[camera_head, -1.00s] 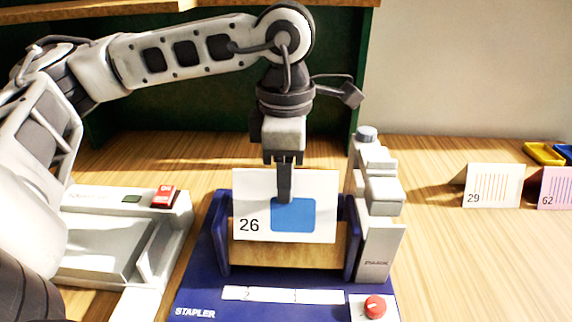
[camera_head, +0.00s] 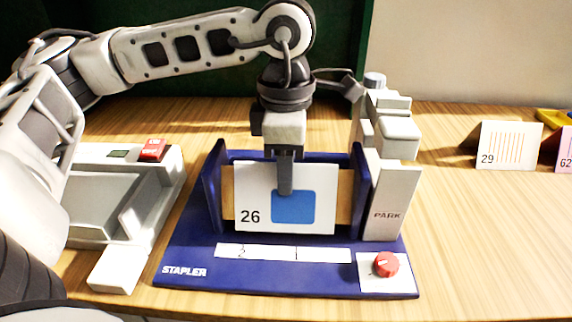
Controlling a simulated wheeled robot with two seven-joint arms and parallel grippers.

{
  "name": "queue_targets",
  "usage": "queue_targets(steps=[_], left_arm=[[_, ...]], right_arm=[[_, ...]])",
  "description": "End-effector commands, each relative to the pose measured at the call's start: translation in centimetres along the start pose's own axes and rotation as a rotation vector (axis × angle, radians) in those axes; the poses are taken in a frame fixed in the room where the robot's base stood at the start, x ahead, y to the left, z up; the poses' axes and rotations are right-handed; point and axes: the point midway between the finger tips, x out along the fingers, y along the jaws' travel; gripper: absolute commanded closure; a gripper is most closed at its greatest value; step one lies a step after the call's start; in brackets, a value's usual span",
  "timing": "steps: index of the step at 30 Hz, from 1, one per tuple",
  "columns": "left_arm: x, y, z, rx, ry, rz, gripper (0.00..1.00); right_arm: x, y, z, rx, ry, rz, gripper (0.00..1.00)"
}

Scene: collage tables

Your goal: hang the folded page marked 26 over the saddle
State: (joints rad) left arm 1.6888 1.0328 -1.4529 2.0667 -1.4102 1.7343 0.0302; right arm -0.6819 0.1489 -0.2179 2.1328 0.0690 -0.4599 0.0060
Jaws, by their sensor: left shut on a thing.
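The white folded page marked 26 (camera_head: 252,185), with a blue square (camera_head: 293,206) on its front, is upright at the stapler (camera_head: 240,262). My left gripper (camera_head: 286,188) points down and is shut on the page at its upper middle. The wooden saddle (camera_head: 345,193) stands between the stapler's blue side walls and shows at the left and right of the page. The page's front covers the saddle's middle. Its back flap is hidden, so I cannot tell whether the page rests on the saddle. My right gripper is not in view.
A grey post marked PARK (camera_head: 391,207) stands close at the saddle's right. A red knob (camera_head: 386,264) is at the stapler's front right. A grey machine with a red switch (camera_head: 152,149) stands at left. Page 29 (camera_head: 505,145) stands at right. The table's front right is clear.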

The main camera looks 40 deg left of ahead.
Motion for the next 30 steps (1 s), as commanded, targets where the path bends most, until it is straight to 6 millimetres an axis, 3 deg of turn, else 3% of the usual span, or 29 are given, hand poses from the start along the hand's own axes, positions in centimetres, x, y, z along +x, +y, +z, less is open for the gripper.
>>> queue_targets(steps=[12, 13, 15, 25, 30], left_arm=[[0.5, 0.0, 0.0, 0.0, 0.001, -0.001, 1.0], [0.5, 0.0, 0.0, 0.0, 0.001, -0.001, 0.63], [0.5, 0.0, 0.0, 0.001, 0.001, -0.001, 0.43], [0.2, 0.0, 0.0, 0.0, 0.0, 0.0, 0.43], [-1.8, 0.1, 0.1, 0.0, -0.003, 0.003, 0.43]], right_arm=[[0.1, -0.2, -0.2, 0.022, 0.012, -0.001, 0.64], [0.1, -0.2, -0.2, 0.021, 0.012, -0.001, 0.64], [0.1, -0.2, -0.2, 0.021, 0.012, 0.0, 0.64], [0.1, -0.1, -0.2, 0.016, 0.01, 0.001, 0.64], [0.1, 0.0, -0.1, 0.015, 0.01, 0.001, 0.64]])
